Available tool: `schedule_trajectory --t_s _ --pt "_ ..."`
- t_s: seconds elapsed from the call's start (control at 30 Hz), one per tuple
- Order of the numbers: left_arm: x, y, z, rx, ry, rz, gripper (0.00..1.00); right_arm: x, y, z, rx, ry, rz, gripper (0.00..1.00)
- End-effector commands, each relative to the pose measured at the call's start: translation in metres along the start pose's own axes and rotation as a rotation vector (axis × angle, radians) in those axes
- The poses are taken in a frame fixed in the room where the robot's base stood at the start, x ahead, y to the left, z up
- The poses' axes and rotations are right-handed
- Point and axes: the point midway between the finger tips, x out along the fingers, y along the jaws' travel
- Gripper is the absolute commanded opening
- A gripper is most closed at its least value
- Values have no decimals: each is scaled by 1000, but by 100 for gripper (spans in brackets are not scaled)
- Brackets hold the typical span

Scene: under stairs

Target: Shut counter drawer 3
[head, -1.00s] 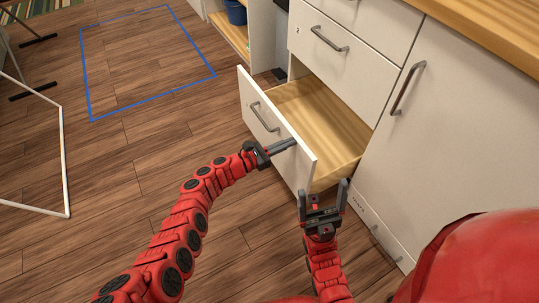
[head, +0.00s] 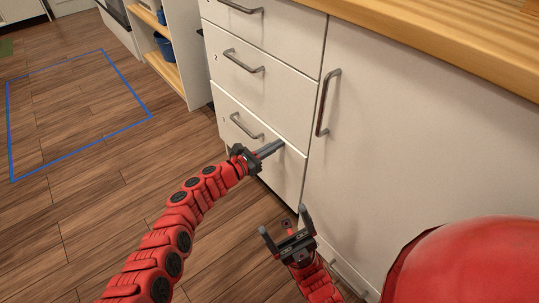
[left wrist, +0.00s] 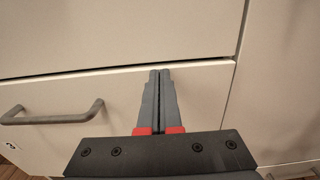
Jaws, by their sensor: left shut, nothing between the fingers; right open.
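Counter drawer 3 (head: 290,168) is the lowest white drawer front in the stack. In the head view it looks flush or nearly flush with the counter. In the left wrist view its front (left wrist: 120,102) has a thin pale top edge showing, so a slight gap cannot be ruled out. Its grey bar handle (head: 245,126) is left of my left gripper (head: 281,146). That gripper is shut and empty, its fingertips at the drawer front near the upper right and seemingly touching it. My right gripper (head: 284,220) is open and empty, lower, in front of the counter.
Two more drawers (head: 275,85) sit above, closed. A white cupboard door (head: 400,150) with a vertical handle is to the right, under a wooden worktop (head: 450,45). An open shelf (head: 165,60) stands further left. The wooden floor (head: 100,220) to the left is clear.

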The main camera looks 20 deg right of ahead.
Motion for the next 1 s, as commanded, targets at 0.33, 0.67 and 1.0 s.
schedule_trajectory --t_s 0.33,0.67,1.0 --pt "9 0 2 0 -1 3 0 -6 -5 2 7 -3 -19 85" --pt "10 1 6 1 -5 5 0 -5 -4 2 7 -2 -18 85" --pt "-19 -6 13 -3 -3 4 0 33 21 -8 -24 1 70 85"
